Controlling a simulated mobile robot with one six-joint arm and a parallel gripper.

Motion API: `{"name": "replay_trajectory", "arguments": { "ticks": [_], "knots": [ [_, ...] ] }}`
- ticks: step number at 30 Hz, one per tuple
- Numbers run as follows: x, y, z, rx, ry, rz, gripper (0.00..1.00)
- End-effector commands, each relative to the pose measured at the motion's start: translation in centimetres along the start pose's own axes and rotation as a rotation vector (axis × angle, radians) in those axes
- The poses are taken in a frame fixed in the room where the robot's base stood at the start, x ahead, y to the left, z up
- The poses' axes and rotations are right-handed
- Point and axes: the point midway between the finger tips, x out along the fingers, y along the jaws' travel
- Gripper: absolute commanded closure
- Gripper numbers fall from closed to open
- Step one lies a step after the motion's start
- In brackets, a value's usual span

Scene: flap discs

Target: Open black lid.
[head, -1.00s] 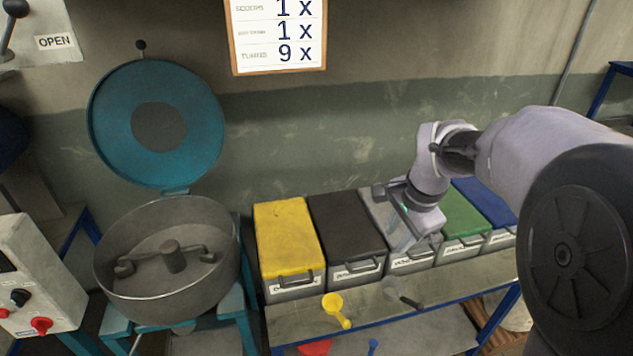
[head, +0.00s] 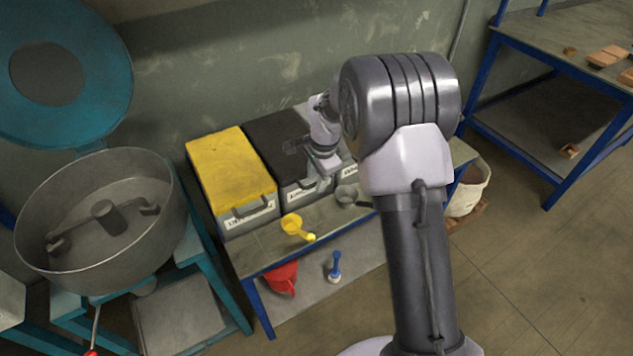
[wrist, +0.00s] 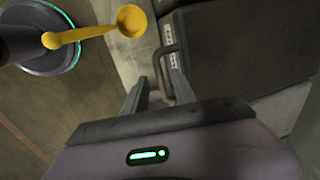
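The black lid (head: 272,137) lies shut on its bin, right of the yellow lid, in the head view. My gripper (head: 318,172) is over its front right part and hides some of it. In the wrist view the black lid (wrist: 235,48) fills the upper right, with its dark bar handle (wrist: 165,55) along its front edge. My gripper (wrist: 158,84) is open there, its two fingers apart and nothing visible held between them. The fingertips are close to one end of the handle; whether they touch it I cannot tell.
A yellow-lidded bin (head: 228,170) stands left of the black one. A yellow scoop (head: 296,226) and a grey scoop (head: 348,194) lie on the shelf in front. A red scoop (head: 281,277) is below. The mixer pan (head: 100,220) stands open at left.

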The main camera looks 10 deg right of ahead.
Motion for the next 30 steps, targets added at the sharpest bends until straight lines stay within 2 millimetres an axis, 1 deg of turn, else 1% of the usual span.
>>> {"name": "replay_trajectory", "arguments": {
  "ticks": [2,9,14,15,30],
  "knots": [
    [0.28,-0.01,0.0,0.0,0.0,0.0,0.67],
    [0.25,-0.03,-0.01,0.0,0.0,-0.001,0.67],
    [0.24,-0.02,-0.01,0.0,0.0,0.0,0.99],
    [0.24,-0.02,-0.01,0.0,0.0,0.0,1.0],
    [0.23,-0.02,-0.01,0.0,0.0,0.0,1.0]
  ]
}}
